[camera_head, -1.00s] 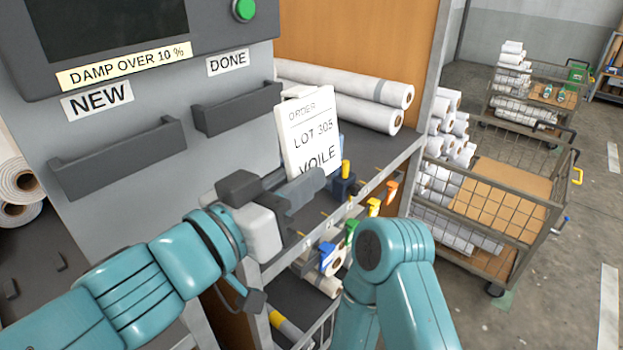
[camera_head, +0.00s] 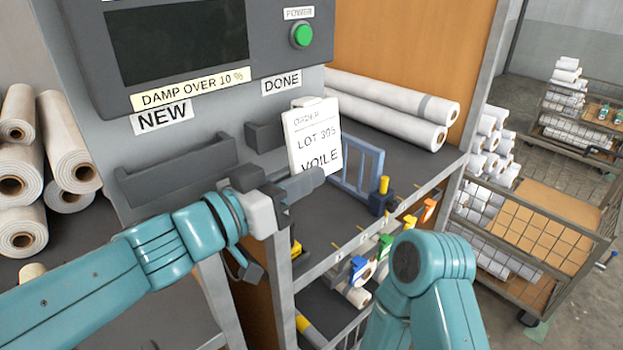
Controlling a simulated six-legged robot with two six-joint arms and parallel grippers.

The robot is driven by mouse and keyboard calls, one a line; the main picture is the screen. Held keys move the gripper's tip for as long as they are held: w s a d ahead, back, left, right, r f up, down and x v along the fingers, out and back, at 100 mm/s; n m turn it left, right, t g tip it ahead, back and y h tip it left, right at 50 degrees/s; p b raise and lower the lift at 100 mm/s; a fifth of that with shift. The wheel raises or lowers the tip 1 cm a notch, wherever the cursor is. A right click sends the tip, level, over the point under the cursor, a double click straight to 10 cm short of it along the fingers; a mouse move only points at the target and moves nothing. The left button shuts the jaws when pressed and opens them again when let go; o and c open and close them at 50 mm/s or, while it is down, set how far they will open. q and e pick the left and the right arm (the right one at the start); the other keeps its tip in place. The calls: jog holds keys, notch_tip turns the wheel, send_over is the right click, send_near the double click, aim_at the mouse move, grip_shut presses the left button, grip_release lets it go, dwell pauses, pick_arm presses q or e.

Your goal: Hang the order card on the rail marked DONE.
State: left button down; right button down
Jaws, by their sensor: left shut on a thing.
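The white order card (camera_head: 314,140), printed LOT 305 VOILE, is upright and slightly tilted. My left gripper (camera_head: 308,182) is shut on its lower part. The card stands in front of the right part of the dark rail under the DONE label (camera_head: 281,83) and hides it. The DONE rail (camera_head: 262,138) shows only to the left of the card. I cannot tell whether the card touches it. The longer rail (camera_head: 175,172) under the NEW label (camera_head: 163,116) is empty, to the left. My right arm shows at the lower right, but its gripper is out of view.
A blue-grey rack (camera_head: 362,168) and a yellow-topped item (camera_head: 382,190) stand on the dark shelf right of the card. White rolls (camera_head: 390,107) lie behind. Coloured clips (camera_head: 385,244) line the shelf's front edge. A wire cart (camera_head: 540,230) stands right.

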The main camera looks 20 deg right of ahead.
pick_arm(q)
jog(key=shift+w+a, duration=0.2)
jog(key=shift+w, duration=0.6)
jog(key=shift+w+a+f, duration=0.1)
jog(key=shift+w+f, duration=0.05)
jog(key=shift+f, duration=0.05)
jog(key=shift+f+b, duration=0.35)
jog(key=shift+f, duration=0.4)
jog(key=c, duration=1)
grip_release()
jog(key=b+v, duration=0.1)
jog(key=v, duration=1.5)
jog(key=shift+a, duration=0.2)
